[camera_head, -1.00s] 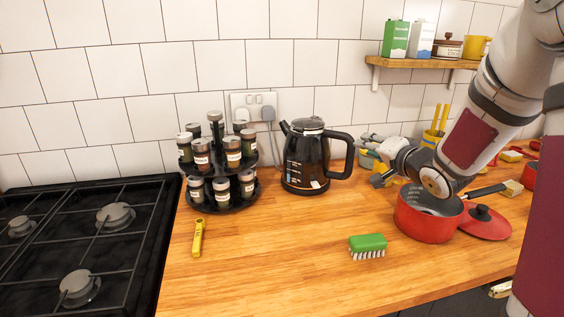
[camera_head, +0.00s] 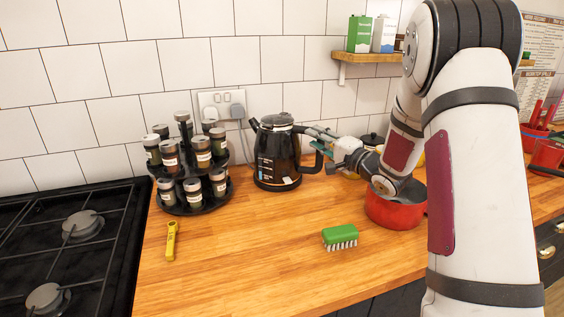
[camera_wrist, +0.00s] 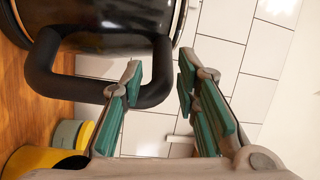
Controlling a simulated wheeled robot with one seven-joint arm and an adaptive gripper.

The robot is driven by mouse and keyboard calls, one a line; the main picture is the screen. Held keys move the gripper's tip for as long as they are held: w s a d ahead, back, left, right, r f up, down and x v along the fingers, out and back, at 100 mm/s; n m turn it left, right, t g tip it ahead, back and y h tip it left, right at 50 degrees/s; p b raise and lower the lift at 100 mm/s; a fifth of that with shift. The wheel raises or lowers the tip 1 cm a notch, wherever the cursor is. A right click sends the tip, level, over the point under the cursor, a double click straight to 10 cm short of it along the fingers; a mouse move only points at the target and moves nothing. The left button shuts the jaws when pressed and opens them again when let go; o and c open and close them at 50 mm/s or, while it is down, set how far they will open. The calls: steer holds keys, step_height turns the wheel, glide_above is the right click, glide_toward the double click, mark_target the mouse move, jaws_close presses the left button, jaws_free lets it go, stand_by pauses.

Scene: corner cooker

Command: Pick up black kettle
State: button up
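The black kettle (camera_head: 278,155) stands upright on the wooden counter, beside the spice rack. Its black handle (camera_head: 318,158) faces right, toward my gripper (camera_head: 313,138). In the wrist view, the kettle (camera_wrist: 110,15) fills the upper left, with its handle loop (camera_wrist: 62,85) hanging below. My gripper (camera_wrist: 158,76) is open there, its green-padded fingers spread. One finger overlaps the handle loop, and the outer bar of the handle shows between the two fingers. I cannot tell whether either finger touches it.
The spice rack (camera_head: 190,202) stands left of the kettle. The red pot (camera_head: 393,212) is under my wrist. A green brush (camera_head: 340,236) and a yellow tool (camera_head: 171,240) lie in front. A wall shelf (camera_head: 365,58) is above. The middle counter is clear.

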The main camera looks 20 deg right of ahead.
mark_target(304, 129)
steer(key=shift+x, duration=2.9)
steer(key=shift+r, duration=0.15)
jaws_close()
steer(key=shift+r, duration=0.2)
